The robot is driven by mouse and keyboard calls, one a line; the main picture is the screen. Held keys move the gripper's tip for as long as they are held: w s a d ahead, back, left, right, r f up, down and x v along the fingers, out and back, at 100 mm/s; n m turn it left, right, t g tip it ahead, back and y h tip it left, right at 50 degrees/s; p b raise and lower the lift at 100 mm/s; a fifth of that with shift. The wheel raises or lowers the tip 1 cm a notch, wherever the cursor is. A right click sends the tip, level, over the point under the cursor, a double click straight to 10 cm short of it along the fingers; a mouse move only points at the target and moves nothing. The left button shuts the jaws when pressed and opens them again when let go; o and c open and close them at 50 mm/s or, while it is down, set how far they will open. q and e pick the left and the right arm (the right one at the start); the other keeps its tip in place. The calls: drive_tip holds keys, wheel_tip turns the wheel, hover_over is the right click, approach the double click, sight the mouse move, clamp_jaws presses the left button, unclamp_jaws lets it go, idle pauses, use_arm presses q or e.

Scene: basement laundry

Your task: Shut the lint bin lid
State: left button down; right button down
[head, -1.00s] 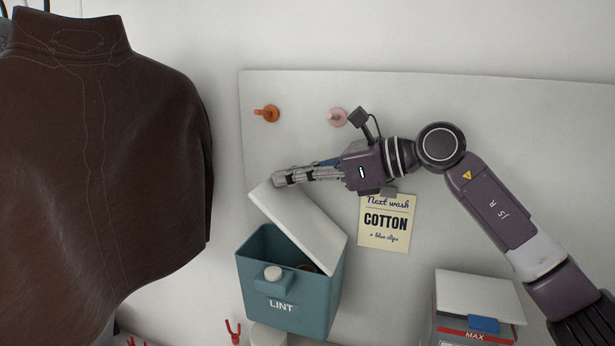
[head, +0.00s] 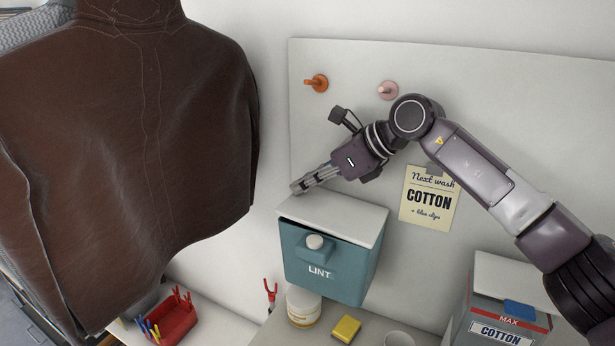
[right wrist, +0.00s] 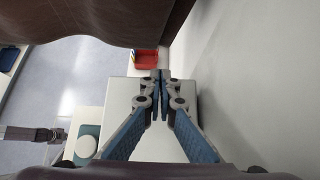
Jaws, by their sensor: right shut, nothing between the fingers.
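The teal lint bin (head: 335,268) is mounted against the white wall panel, with LINT on its front and a round white knob (head: 314,242). Its white lid (head: 335,215) lies almost flat over the top, with a thin dark gap at the front left corner. My right gripper (head: 297,187) is shut and empty at the lid's back left corner, on or just above it; I cannot tell if it touches. In the right wrist view, the shut fingers (right wrist: 160,76) show over the pale lid (right wrist: 180,130).
A brown jacket (head: 130,150) hangs close on the left. Orange (head: 316,83) and pink (head: 387,90) pegs and a COTTON note (head: 430,195) are on the panel. Below are a red clip tray (head: 172,320), a jar (head: 303,306), a yellow block (head: 346,328) and a grey COTTON box (head: 500,320).

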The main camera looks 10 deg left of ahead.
drive_tip(key=shift+a+f+b, duration=0.2)
drive_tip(key=shift+f+b, duration=0.2)
drive_tip(key=shift+f, duration=0.35)
drive_tip(key=shift+f, duration=0.1)
